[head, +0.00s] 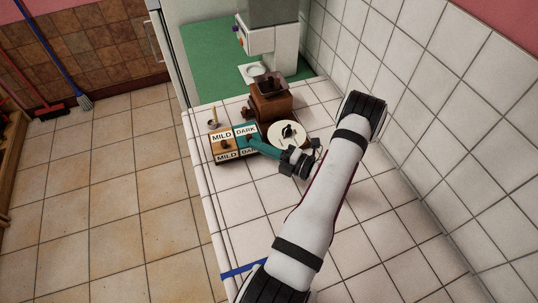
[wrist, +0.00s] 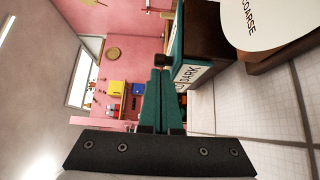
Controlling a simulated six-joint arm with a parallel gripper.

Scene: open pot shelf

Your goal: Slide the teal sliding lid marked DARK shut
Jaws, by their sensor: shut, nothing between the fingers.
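The teal sliding lid marked DARK (head: 245,130) lies on top of a dark box, to the right of a brown lid marked MILD (head: 221,137). In the wrist view the teal lid (wrist: 181,50) shows edge-on beside a DARK label (wrist: 187,75), with a small dark knob (wrist: 161,60) standing out from it. My gripper (head: 253,141) has teal fingers, shut and empty, reaching in from the right over the lid's front part. In the wrist view the fingertips (wrist: 160,71) are close to the knob. I cannot tell whether they touch it. The fingers partly hide the lid, so how far it is open is unclear.
A round pale dial plate (head: 291,131) stands close right of the box, marked COARSE in the wrist view (wrist: 250,18). A brown grinder (head: 269,106) is behind. A white coffee machine (head: 270,45) stands farther back. The tiled counter (head: 235,220) in front is mostly clear.

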